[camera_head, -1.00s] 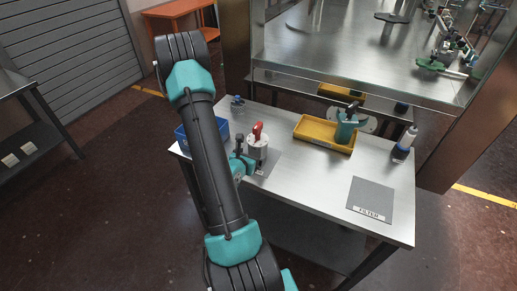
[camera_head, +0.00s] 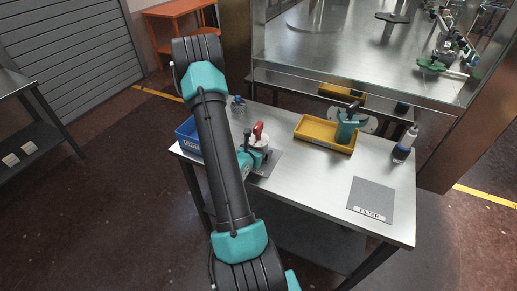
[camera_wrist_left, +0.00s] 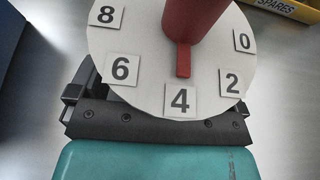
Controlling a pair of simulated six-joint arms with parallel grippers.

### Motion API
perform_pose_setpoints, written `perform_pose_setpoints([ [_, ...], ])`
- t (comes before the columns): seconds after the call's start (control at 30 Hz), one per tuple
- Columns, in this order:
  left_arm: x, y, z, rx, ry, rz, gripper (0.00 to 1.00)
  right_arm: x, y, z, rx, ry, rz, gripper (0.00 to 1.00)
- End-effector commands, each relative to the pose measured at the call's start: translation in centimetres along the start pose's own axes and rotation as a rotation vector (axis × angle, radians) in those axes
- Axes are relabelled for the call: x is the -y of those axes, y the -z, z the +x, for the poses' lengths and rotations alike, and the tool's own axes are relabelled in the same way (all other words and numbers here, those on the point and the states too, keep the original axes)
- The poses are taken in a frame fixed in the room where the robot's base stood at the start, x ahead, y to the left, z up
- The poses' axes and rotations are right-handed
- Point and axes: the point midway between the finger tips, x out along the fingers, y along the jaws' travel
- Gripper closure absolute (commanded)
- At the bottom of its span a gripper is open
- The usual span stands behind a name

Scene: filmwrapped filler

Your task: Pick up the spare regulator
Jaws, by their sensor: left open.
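A regulator (camera_head: 262,142) with a white body and a red handle on top stands on a grey mat on the steel table. In the left wrist view its round white dial (camera_wrist_left: 145,68) fills the upper middle, numbered, with a red handle and pointer. My left gripper (camera_head: 256,159) is open and level with the regulator's body, close up against it. The dial hides the fingertips in the wrist view, so I cannot tell whether they touch the body. My right gripper is not in view.
A yellow tray (camera_head: 311,138) lies right of the regulator, with a teal device (camera_head: 345,130) at its right end. A blue bin (camera_head: 186,139) is partly behind my arm. A bottle (camera_head: 405,144) stands at the right edge. The grey filter mat (camera_head: 371,196) is bare.

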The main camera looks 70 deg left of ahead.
Motion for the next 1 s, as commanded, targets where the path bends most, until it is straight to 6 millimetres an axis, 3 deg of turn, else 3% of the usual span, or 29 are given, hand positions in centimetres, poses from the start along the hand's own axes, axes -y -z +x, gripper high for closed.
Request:
perform_pose_setpoints([
  [0.07, 0.01, 0.00, -0.01, 0.000, 0.000, 0.000, 0.07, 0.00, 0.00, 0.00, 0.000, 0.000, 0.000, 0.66],
  [0.67, 0.01, 0.00, -0.01, 0.000, 0.000, 0.000, 0.65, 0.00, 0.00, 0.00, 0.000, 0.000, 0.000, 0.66],
  [1.0, -0.01, -0.25, -0.07, 0.002, 0.000, 0.001, 0.66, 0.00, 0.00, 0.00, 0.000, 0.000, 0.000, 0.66],
])
